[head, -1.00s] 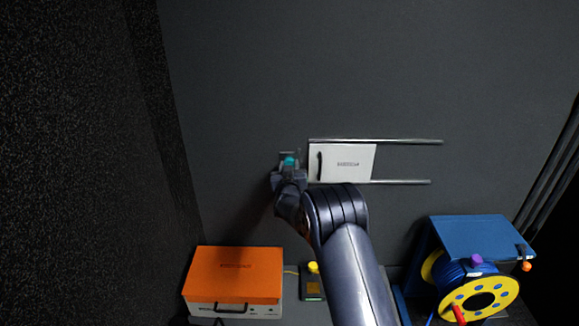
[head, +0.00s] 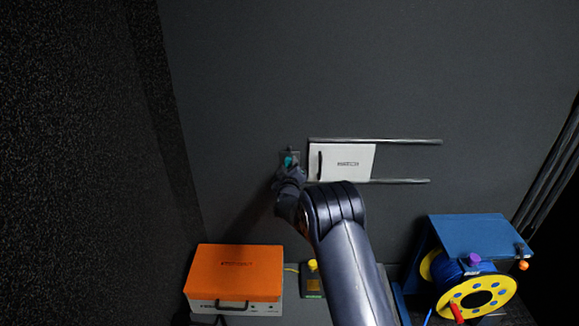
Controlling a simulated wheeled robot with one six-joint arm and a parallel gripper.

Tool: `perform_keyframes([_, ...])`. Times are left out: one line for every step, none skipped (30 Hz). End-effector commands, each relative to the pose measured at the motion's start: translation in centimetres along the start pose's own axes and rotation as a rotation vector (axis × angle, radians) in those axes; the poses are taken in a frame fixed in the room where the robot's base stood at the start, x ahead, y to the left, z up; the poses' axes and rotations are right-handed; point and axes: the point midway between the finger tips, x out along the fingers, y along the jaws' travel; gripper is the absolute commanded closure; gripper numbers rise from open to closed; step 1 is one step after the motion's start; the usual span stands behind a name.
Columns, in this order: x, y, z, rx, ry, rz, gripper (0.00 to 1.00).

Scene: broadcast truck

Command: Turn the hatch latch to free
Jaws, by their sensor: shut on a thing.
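The hatch (head: 347,162) is a white sliding panel with a dark vertical handle, set on the wall between two rails. The latch (head: 288,160) is a small teal piece on a dark plate just left of the hatch; its teal part looks tilted toward upright. My gripper (head: 288,168) is at the latch, shut on it from below. The fingers and part of the latch are hard to make out, as my wrist covers the lower side.
Two horizontal rails (head: 410,141) run right from the hatch. Below are an orange-topped white case (head: 237,272), a small box with a yellow button (head: 312,265), and a blue stand (head: 478,237) with a yellow cable reel (head: 480,293). The wall above is clear.

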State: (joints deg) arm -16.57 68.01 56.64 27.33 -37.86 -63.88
Motion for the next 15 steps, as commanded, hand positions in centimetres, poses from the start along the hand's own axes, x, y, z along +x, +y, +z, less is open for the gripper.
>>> perform_keyframes([0.03,0.05,-0.10,-0.005,0.002,0.001,0.89])
perform_keyframes([0.03,0.05,-0.10,-0.007,0.002,0.001,0.89])
perform_keyframes([0.03,0.05,-0.10,-0.008,0.002,0.001,0.89])
perform_keyframes([0.03,0.04,-0.10,-0.009,0.002,0.001,0.89])
perform_keyframes([0.03,0.04,-0.10,-0.009,0.002,0.001,0.89])
perform_keyframes([0.03,0.05,-0.10,-0.009,0.002,0.001,0.89])
perform_keyframes([0.03,0.05,-0.10,-0.009,0.002,0.001,0.89])
perform_keyframes([0.03,0.05,-0.10,-0.009,0.002,0.001,0.89])
perform_keyframes([0.03,0.05,-0.10,-0.009,0.002,0.001,0.89])
perform_keyframes([0.03,0.05,-0.10,-0.009,0.002,0.001,0.89])
perform_keyframes([0.03,0.05,-0.10,-0.009,0.002,0.001,0.89])
perform_keyframes([0.03,0.05,-0.10,-0.009,0.002,0.001,0.89])
perform_keyframes([0.03,0.05,-0.10,-0.009,0.002,0.001,0.65])
perform_keyframes([0.03,0.05,-0.11,-0.009,0.002,0.001,0.63])
perform_keyframes([0.03,0.05,-0.11,-0.009,0.002,0.001,0.60])
